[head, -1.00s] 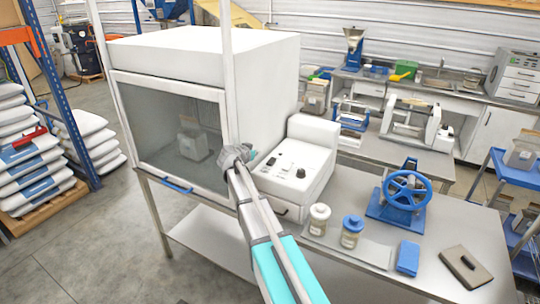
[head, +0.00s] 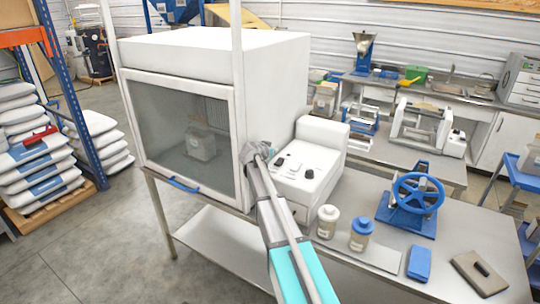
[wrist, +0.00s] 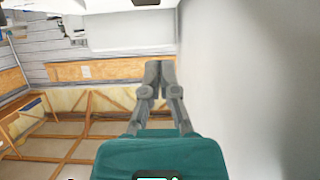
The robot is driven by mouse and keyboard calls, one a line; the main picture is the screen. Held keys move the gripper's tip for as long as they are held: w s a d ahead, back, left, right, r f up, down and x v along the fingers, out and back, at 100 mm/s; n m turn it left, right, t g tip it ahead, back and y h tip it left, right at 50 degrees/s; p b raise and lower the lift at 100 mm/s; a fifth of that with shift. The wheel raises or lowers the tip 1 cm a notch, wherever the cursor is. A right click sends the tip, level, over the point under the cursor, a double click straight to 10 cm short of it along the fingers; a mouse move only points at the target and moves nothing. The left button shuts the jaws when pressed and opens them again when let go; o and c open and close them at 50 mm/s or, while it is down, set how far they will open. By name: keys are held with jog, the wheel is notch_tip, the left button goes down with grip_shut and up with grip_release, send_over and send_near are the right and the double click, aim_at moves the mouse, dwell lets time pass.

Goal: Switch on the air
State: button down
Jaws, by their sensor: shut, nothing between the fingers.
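A white control box (head: 318,150) stands on the bench against the right side of the white cabinet (head: 275,85). Its sloping top carries a black round knob (head: 309,174) and several small dark switches or buttons, too small to read. My gripper (head: 262,148) is at the left edge of this panel, close to the cabinet's front right corner. My arm hides part of the box's front. In the wrist view my gripper (wrist: 160,68) is shut and empty, its fingertips together. A pale, smooth surface fills the right of that view. I cannot tell whether the gripper touches anything.
The cabinet has a dark glass front (head: 185,125) with a blue handle (head: 184,185). Right of my arm stand a white-lidded jar (head: 328,222), a blue-lidded jar (head: 361,235) and a blue handwheel device (head: 415,195). A blue block (head: 420,262) lies near the bench's front.

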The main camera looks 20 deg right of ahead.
aim_at(279, 161)
jog(key=shift+x, duration=0.95)
jog(key=shift+w+d+f+b, duration=0.15)
jog(key=shift+f+b, duration=0.45)
jog(key=shift+b, duration=0.05)
jog(key=shift+w+d+f+b, duration=0.15)
jog(key=shift+d+f+b, duration=0.05)
jog(key=shift+f+b, duration=0.45)
jog(key=shift+w+d+f+b, duration=0.1)
jog(key=shift+d+f+b, duration=0.05)
jog(key=shift+f+b, duration=0.5)
jog(key=shift+a+r, duration=0.1)
